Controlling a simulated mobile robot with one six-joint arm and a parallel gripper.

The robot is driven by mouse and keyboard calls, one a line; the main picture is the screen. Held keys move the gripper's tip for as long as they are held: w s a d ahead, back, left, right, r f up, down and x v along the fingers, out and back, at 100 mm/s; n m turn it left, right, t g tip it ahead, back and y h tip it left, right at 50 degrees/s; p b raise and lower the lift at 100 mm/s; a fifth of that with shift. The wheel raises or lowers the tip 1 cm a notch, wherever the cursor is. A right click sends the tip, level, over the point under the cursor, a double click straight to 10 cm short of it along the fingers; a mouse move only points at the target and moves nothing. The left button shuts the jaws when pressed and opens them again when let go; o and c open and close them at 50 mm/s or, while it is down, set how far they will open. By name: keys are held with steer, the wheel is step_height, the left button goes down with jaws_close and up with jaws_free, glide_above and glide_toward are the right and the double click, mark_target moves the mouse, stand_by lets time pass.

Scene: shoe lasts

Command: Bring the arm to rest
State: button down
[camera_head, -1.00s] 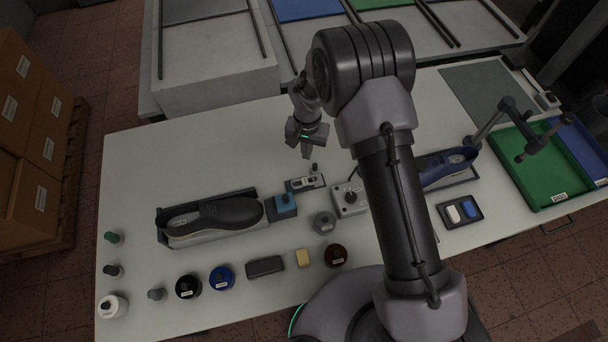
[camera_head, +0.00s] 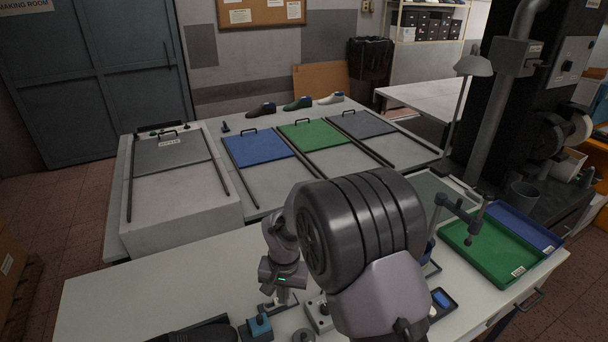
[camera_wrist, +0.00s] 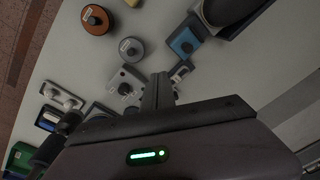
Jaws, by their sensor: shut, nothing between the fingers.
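My gripper (camera_head: 283,298) hangs over the white table (camera_head: 120,290), pointing down, left of the thick grey and black elbow of my arm. Its fingers show shut and empty in the wrist view (camera_wrist: 159,90). Below and around them are a grey box with a black knob (camera_wrist: 125,89), a block with a blue top (camera_wrist: 185,41) and a grey round tin (camera_wrist: 131,48). The fingers seem clear of these things, but the exact height cannot be told. My upper arm hides part of the table in the head view.
A green tray (camera_head: 482,246) and a blue tray (camera_head: 527,226) lie at the table's right end, near a jointed stand (camera_head: 458,208). Behind are grey benches with blue (camera_head: 257,148) and green (camera_head: 309,135) panels. The table's left part is bare.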

steer(key=s+d+r+m+t+y+b, duration=0.1)
steer(key=s+d+r+m+t+b, duration=0.15)
steer(key=s+d+r+b, duration=0.8)
steer(key=s+d+f+t+b, duration=0.1)
steer(key=s+d+b, duration=0.1)
steer(key=s, duration=0.5)
steer(key=s+d+f+t+b, duration=0.1)
steer(key=s+d+b, duration=0.1)
steer(key=s, duration=0.5)
steer(key=shift+d+b, duration=0.35)
steer(key=shift+b, duration=0.55)
